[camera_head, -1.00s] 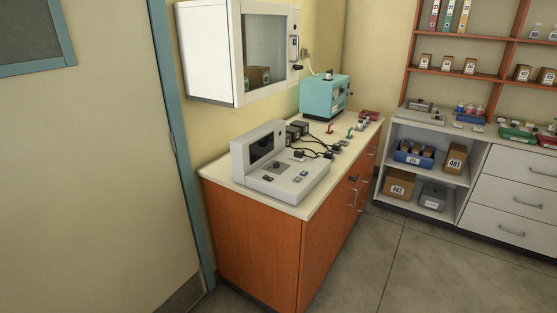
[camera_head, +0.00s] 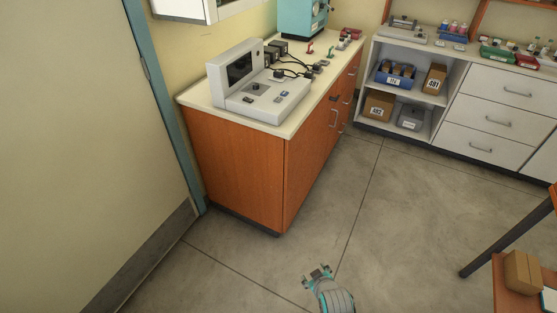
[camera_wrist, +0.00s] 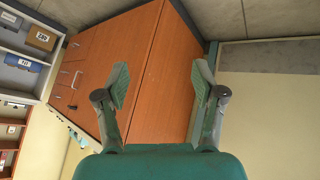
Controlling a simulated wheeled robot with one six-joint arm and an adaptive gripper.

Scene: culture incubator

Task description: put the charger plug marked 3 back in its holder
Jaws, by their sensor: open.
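My gripper (camera_head: 318,272) is open and empty, low over the floor in front of the orange cabinet in the head view. In the wrist view my gripper (camera_wrist: 161,88) shows two spread fingers with green pads, and the cabinet (camera_wrist: 150,75) fills the space beyond them. Several small dark plugs with black cables (camera_head: 298,70) lie on the cream countertop behind the grey instrument. Black charger blocks (camera_head: 276,48) stand by the wall there. The number 3 cannot be read on any plug, and I cannot tell which one bears it or which part is its holder.
The grey instrument (camera_head: 262,98) takes up the counter's near end. A teal device (camera_head: 303,18) stands at its far end. A white shelf unit (camera_head: 440,125) with boxes is at the back right. An orange table (camera_head: 508,293) with a carton is at the lower right. The floor between is clear.

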